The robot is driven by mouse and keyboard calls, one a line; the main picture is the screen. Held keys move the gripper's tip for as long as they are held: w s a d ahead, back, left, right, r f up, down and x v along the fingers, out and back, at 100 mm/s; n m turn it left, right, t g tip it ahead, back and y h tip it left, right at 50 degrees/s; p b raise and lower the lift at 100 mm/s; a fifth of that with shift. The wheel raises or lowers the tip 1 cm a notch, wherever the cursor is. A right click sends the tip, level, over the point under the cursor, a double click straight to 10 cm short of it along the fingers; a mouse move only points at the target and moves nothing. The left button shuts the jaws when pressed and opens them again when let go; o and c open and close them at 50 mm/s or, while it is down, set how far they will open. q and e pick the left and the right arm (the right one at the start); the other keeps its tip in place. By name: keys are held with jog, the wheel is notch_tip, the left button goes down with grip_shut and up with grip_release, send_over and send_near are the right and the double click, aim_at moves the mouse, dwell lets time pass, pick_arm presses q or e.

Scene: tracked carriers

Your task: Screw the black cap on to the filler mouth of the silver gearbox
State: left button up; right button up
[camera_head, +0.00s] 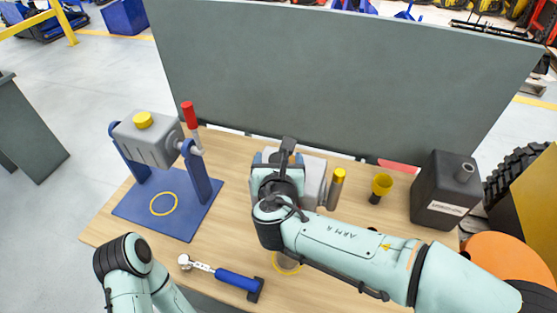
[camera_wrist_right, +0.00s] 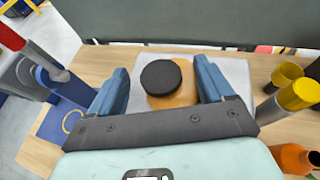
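The silver gearbox (camera_head: 150,138) is a grey box between blue posts on a blue stand at the left, with a yellow round part (camera_head: 143,120) on top. In the right wrist view, the black cap (camera_wrist_right: 160,76) is a flat disc on top of an orange rounded piece (camera_wrist_right: 176,98). My right gripper (camera_head: 280,160) is over the middle of the table. Its blue fingers in the right wrist view (camera_wrist_right: 162,85) stand apart on both sides of the cap, with gaps. The cap is hidden in the head view. My left gripper is out of view; only its arm shows.
A pale grey slab (camera_head: 314,180) lies near the right gripper. To its right stand a yellow-topped cylinder (camera_head: 336,190), a yellow cup (camera_head: 381,186) and a black canister (camera_head: 446,192). A blue-handled tool (camera_head: 232,281) lies in front. A grey panel (camera_head: 340,80) closes the back.

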jog(key=shift+s, duration=0.1)
jog(key=v, duration=1.3)
jog(key=shift+s, duration=0.1)
